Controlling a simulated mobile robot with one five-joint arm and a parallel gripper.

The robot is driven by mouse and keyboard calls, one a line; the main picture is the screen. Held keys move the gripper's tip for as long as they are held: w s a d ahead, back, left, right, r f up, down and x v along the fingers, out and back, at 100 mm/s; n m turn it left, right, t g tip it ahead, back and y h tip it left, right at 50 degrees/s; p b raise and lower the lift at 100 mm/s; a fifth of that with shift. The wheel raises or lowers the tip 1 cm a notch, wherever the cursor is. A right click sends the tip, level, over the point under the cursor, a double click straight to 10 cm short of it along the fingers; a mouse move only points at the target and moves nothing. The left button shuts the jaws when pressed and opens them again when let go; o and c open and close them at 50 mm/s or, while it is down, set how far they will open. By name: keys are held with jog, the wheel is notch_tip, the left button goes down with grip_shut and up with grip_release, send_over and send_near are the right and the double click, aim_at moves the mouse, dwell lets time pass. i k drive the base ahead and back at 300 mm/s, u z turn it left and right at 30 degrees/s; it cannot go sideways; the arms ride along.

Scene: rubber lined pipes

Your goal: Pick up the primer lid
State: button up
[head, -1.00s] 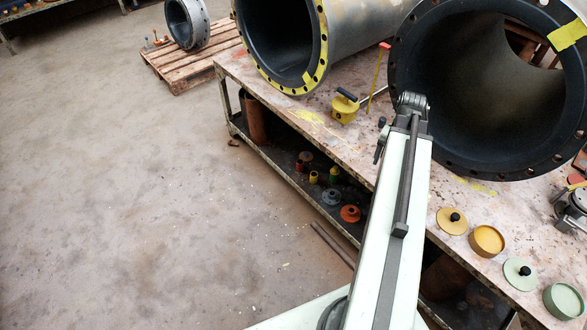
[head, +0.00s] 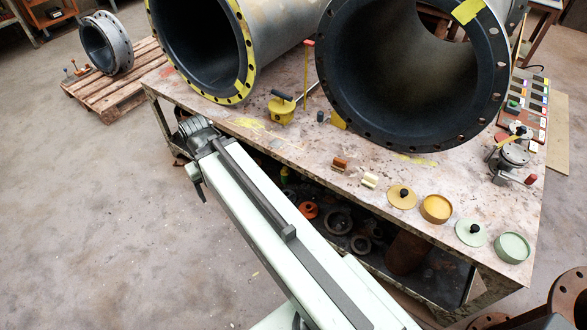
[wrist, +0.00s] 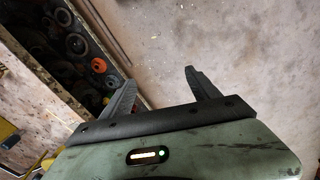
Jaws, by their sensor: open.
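Two round lids with black knobs lie flat on the workbench (head: 300,150), near its front right edge. One is ochre (head: 402,203), beside an open ochre tin (head: 436,209). The other is pale green (head: 464,238), beside an open pale green tin (head: 513,249). I cannot tell from the pictures which is the primer lid. My gripper (wrist: 161,78) is open and empty in the wrist view, over bare floor beside the bench's lower shelf. Its fingers are not clearly visible in the head view. My arm reaches to the bench's left front, well left of both lids.
Two large rubber-lined pipes (head: 440,150) (head: 243,60) lie on the bench behind. A yellow tool (head: 282,110), a brown block (head: 340,163) and a cream block (head: 370,181) stand along the front. A clamp-like device (head: 512,156) stands right. The lower shelf holds several rings.

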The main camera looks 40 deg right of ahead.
aim_at(471, 232)
jog(key=z, duration=2.9)
jog(key=i, duration=0.2)
jog(key=z, duration=0.5)
